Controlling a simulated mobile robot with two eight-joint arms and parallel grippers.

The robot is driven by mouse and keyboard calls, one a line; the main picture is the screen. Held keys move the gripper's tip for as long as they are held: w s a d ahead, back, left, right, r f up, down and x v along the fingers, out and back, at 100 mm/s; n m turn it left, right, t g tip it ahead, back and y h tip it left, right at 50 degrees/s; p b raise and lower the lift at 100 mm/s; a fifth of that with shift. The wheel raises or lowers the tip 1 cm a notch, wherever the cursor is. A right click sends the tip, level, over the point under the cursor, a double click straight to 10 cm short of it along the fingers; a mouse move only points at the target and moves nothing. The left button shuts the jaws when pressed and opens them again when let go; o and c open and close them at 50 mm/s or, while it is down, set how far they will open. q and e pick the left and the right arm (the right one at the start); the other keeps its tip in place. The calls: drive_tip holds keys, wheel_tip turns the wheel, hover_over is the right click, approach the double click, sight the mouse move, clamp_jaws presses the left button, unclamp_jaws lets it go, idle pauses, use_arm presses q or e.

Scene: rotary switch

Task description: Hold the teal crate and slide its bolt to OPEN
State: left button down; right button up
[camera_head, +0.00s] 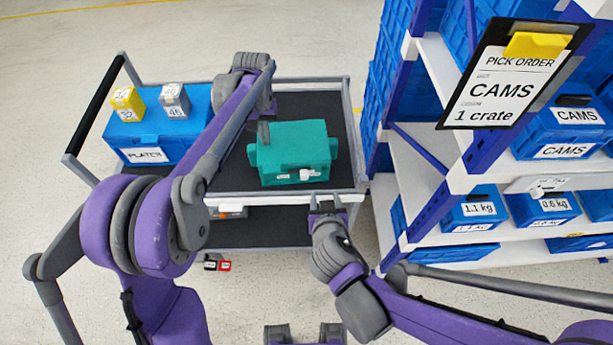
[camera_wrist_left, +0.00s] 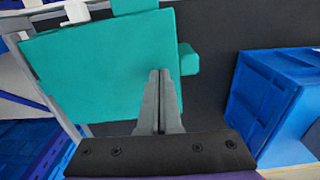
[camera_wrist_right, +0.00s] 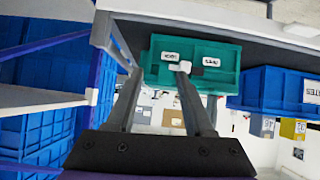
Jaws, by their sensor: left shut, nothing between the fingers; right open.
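The teal crate (camera_head: 300,142) stands on the dark top deck of a cart. Its near face carries small white labels and a white bolt knob (camera_head: 310,174). In the right wrist view the knob (camera_wrist_right: 185,66) sits between two labels, too small to read surely. My left gripper (camera_head: 264,133) is shut and empty at the crate's left end; its closed fingers (camera_wrist_left: 160,78) overlap the crate in the left wrist view, and I cannot tell whether they touch. My right gripper (camera_head: 327,200) is open in front of the near face, one fingertip appearing close to the knob; contact is unclear.
A blue crate (camera_head: 170,139) with yellow and grey blocks on it stands on the cart's left. The cart's rim (camera_head: 285,195) runs along the front. A shelf rack (camera_head: 430,160) with blue crates stands close on the right, with a pick order sign (camera_head: 505,85) hanging there.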

drive_tip(key=t+y, duration=0.1)
approach(304, 179)
drive_tip(key=shift+x, duration=3.85)
drive_tip(key=shift+c, duration=0.3)
clamp_jaws()
